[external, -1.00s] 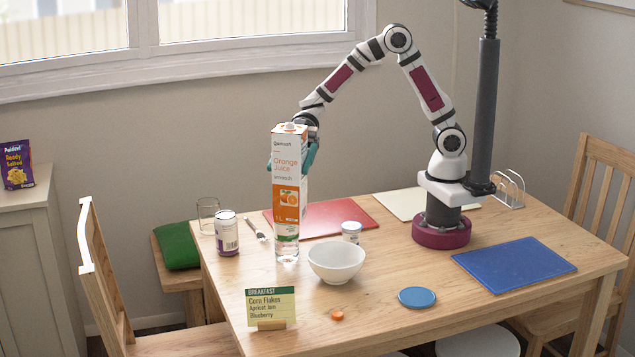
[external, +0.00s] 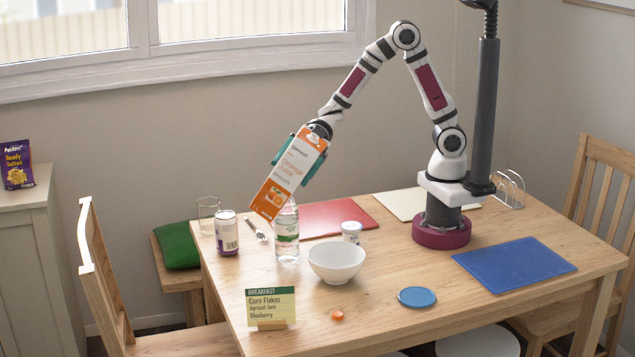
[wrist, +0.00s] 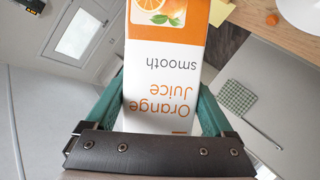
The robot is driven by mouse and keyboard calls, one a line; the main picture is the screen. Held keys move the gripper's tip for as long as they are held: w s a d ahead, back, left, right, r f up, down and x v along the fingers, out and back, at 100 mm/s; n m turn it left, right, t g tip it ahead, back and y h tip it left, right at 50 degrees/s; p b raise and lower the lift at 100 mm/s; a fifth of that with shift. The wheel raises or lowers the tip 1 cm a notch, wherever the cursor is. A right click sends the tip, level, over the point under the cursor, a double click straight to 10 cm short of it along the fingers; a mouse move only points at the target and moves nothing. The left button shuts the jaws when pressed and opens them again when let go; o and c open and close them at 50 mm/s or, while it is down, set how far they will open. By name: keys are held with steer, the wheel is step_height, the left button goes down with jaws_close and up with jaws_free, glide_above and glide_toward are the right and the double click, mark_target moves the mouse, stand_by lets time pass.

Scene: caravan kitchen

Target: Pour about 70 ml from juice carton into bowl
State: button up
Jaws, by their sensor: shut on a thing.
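The orange juice carton (external: 283,190) is held in the air by my gripper (external: 297,158), which is shut on it with teal fingers on both sides. The carton is tilted, its top leaning to the right and its base low at the left, above the table. In the wrist view the carton (wrist: 170,60) fills the space between the teal fingers (wrist: 163,105). The white bowl (external: 336,264) stands upright on the table, below and to the right of the carton. What is inside the bowl cannot be made out.
A clear bottle (external: 286,240) stands just left of the bowl, close under the carton. A can (external: 227,233), a glass (external: 208,215), a small white tub (external: 351,231), a breakfast card (external: 271,305), a blue lid (external: 417,297) and an orange cap (external: 337,315) are around.

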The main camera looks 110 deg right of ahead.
mark_target(290, 196)
steer(key=shift+s+f+n, duration=0.1)
steer(key=shift+f+n, duration=0.05)
steer(key=shift+n, duration=0.15)
steer(key=f+n, duration=0.1)
steer(key=f, duration=0.1)
steer(key=f+n+t, duration=0.1)
steer(key=f, duration=0.1)
steer(key=w+f, duration=0.1)
steer(key=f, duration=0.2)
steer(key=shift+d+n+t+h, duration=0.25)
steer(key=shift+n+t+h, duration=0.05)
steer(key=shift+n+t, duration=0.1)
steer(key=n, duration=0.1)
steer(key=n+t, duration=0.1)
steer(key=shift+w+d+n, duration=0.3)
steer(key=shift+w, duration=0.1)
steer(key=shift+s+a+f+n+t, duration=0.4)
steer(key=shift+s+f+n, duration=0.15)
steer(key=shift+n, duration=0.15)
steer(key=shift+f+n+t, duration=0.3)
steer(key=shift+f+n, duration=0.45)
steer(key=shift+n, duration=0.15)
steer(key=shift+s+n+y, duration=0.1)
steer(key=shift+n+y, duration=0.3)
steer(key=shift+n, duration=0.3)
steer(key=shift+d, duration=0.15)
steer(key=shift+t+p, duration=0.3)
